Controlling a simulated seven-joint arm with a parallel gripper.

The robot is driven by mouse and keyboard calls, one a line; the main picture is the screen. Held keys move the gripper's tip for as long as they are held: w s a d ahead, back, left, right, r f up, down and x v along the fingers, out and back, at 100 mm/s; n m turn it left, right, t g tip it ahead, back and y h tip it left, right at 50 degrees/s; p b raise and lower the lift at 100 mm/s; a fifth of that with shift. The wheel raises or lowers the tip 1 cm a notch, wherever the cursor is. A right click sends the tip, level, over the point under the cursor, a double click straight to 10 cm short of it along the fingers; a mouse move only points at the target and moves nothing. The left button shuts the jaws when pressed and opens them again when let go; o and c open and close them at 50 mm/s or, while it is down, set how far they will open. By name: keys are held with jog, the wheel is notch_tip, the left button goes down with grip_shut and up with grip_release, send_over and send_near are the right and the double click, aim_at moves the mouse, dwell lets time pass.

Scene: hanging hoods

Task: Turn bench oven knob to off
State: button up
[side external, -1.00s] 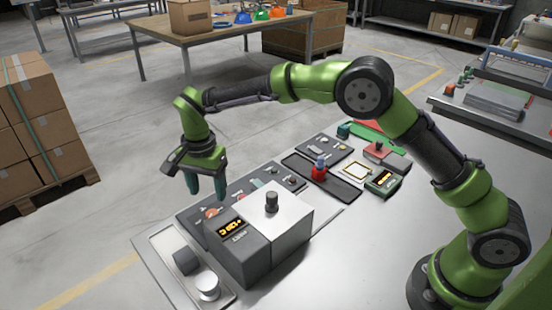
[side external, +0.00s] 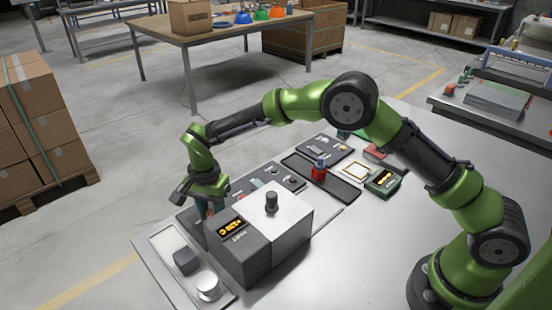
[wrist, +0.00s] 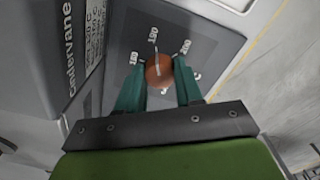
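The orange-brown knob (wrist: 159,70) sits on a dark grey panel (wrist: 120,55), with a pale pointer line across its top. Several white markings are printed around it; the pointer is roughly aligned with the upper mark. My gripper (wrist: 160,75) is low over the panel, with a teal finger on the left and right of the knob. The fingertips are very close to the knob's sides; I cannot tell whether they touch it. In the side external view, my gripper (side external: 207,205) is behind the grey box (side external: 250,250), which hides most of the fingertips and the knob.
The box has a lit orange display and a dark knob (side external: 271,202) on top. A tray (side external: 180,258) with a dark block and silver cylinder (side external: 208,285) lies at front left. A red-and-blue object (side external: 319,168) and small devices stand farther back. The front-right bench is clear.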

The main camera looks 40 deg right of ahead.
jog(key=c, duration=0.5)
jog(key=shift+n, duration=0.3)
jog(key=n, duration=1)
jog(key=shift+n, duration=0.4)
jog(key=n, duration=1.2)
jog(key=shift+n, duration=0.3)
